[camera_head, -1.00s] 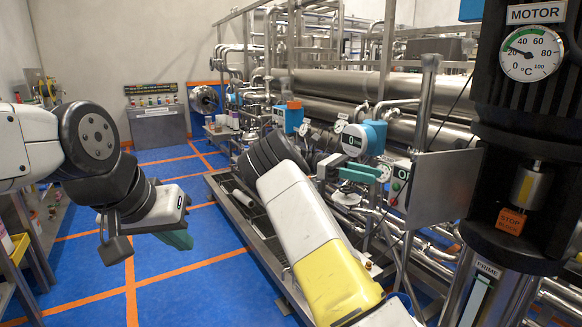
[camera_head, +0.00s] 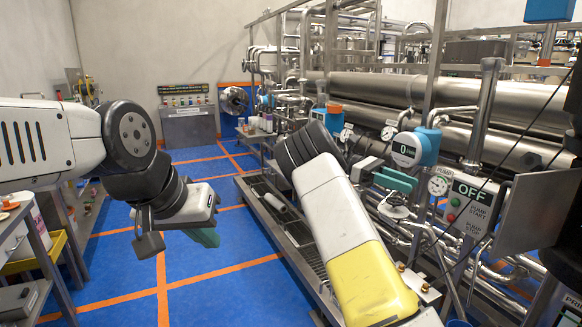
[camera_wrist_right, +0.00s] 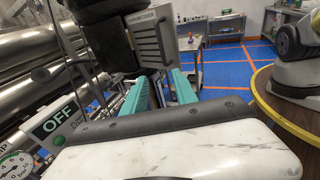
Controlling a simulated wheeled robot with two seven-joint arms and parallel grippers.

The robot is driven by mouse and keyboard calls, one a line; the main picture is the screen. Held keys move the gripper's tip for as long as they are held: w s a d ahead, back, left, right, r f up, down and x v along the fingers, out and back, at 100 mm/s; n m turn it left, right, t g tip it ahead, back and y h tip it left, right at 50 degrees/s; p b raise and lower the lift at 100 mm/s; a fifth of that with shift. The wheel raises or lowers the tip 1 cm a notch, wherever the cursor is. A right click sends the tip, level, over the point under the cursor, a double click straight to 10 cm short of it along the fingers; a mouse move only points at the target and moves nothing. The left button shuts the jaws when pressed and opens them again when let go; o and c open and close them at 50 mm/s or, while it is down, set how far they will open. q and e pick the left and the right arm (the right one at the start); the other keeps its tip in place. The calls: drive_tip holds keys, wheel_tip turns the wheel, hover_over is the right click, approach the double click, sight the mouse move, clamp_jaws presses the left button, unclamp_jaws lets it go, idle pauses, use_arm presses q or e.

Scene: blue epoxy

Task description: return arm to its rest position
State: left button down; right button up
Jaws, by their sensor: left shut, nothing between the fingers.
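My left arm comes in from the left in the head view. Its gripper (camera_head: 206,238) hangs over the blue floor, teal fingers pointing down to the right, shut with nothing in it. My right arm, a white and yellow link with a dark wrist, rises from the bottom middle. Its gripper (camera_head: 394,180) is in front of the pipework, near the blue gauge unit. In the right wrist view the two teal fingers (camera_wrist_right: 160,84) stand apart with nothing visible between them.
A steel pipe rack with thick tubes (camera_head: 420,98) fills the right. A steel side table (camera_head: 50,252) stands at the left. Blue floor (camera_head: 240,285) between the arms is clear.

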drive_tip(key=s+d+f+m+t+y, duration=0.2)
drive_tip(key=s+d+f+t+y, duration=0.15)
drive_tip(key=s+t+y, duration=0.4)
drive_tip(key=s+a+r+m+t+y, duration=0.2)
drive_tip(key=s+a+t, duration=0.3)
drive_tip(key=s+a, duration=0.3)
drive_tip(key=s+a+r+m+t+y, duration=0.2)
drive_tip(key=s+a+m+t+y, duration=0.3)
drive_tip(key=s+a, duration=0.3)
drive_tip(key=shift+s+a+r, duration=0.15)
drive_tip(key=shift+s+a, duration=0.05)
drive_tip(key=shift+a, duration=0.85)
drive_tip(key=shift+y, duration=0.25)
